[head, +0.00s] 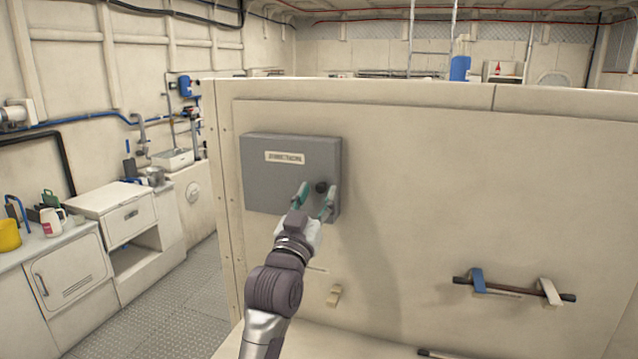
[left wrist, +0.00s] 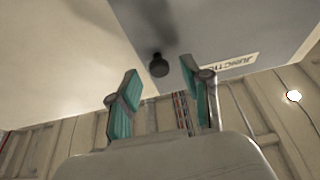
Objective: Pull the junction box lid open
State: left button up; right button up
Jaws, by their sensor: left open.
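The grey junction box (head: 270,175) is mounted on the cream panel, with its lid shut and a white label (head: 285,157) on the front. A round black knob (head: 321,187) sits near the lid's lower right. My left gripper (head: 316,192) is open in front of the lid, with its teal-padded fingers on either side of the knob in the head view. In the left wrist view the knob (left wrist: 158,65) appears ahead of and between the open fingertips (left wrist: 160,80), and nothing is gripped. Whether the fingers touch the lid is unclear. My right gripper is not in view.
The cream panel (head: 430,180) stands around the box, with bare surface to its right. A dark rod (head: 515,290) rests on blue and white brackets at the lower right. Counters (head: 115,215) stand at left.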

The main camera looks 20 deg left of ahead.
pick_arm(q)
jog(key=shift+x, duration=0.85)
grip_shut()
jog(key=shift+s, duration=0.1)
